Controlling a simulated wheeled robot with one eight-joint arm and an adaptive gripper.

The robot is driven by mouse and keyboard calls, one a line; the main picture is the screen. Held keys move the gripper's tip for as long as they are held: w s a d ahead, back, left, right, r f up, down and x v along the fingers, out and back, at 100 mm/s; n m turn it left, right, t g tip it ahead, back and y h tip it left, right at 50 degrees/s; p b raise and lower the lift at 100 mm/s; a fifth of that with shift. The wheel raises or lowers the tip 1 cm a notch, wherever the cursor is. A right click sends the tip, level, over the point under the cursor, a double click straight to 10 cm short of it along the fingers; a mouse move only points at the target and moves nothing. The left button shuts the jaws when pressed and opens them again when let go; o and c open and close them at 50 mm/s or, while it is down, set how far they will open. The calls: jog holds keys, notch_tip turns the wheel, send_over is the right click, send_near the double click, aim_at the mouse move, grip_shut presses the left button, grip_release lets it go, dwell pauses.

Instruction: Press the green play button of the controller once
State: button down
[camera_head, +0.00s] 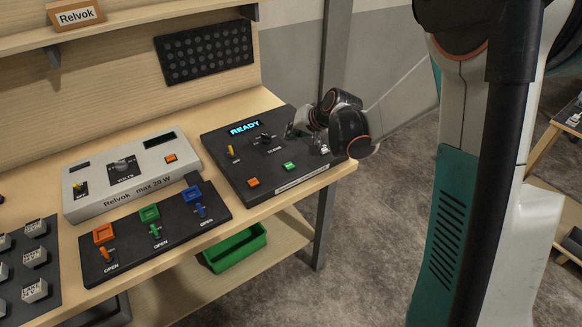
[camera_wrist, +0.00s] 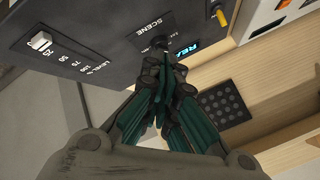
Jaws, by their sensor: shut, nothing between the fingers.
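The controller is a black panel (camera_head: 225,160) at the right of the bench in the head view, and part of it shows in the wrist view (camera_wrist: 100,35). Its green button (camera_head: 289,166) sits near the front edge, right of an orange button (camera_head: 253,182); I do not see the green button in the wrist view. The lit display (camera_head: 244,128) reads READY. My gripper (camera_head: 293,130) is shut and empty, over the right back part of the panel. In the wrist view my fingertips (camera_wrist: 162,72) appear near the SCENE knob (camera_wrist: 158,42); contact cannot be told.
A yellow toggle (camera_head: 231,151) and the SCENE knob (camera_head: 267,138) stand up from the panel. A slider (camera_wrist: 40,41) is on its level scale. A grey power unit (camera_head: 130,175) and a panel of coloured switches (camera_head: 155,235) lie to the left.

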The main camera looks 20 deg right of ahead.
aim_at(292, 164)
jog(key=shift+f+b, duration=3.1)
jog(key=shift+f, duration=1.3)
jog(key=shift+f, duration=0.15)
jog(key=shift+f+b, duration=0.3)
jog(key=shift+b, duration=0.15)
jog(key=shift+f+b, duration=0.4)
jog(key=shift+r, duration=0.1)
jog(key=shift+r+p, duration=0.55)
jog(key=shift+r, duration=0.25)
jog(key=shift+r+p, duration=1.65)
jog(key=shift+r, duration=0.85)
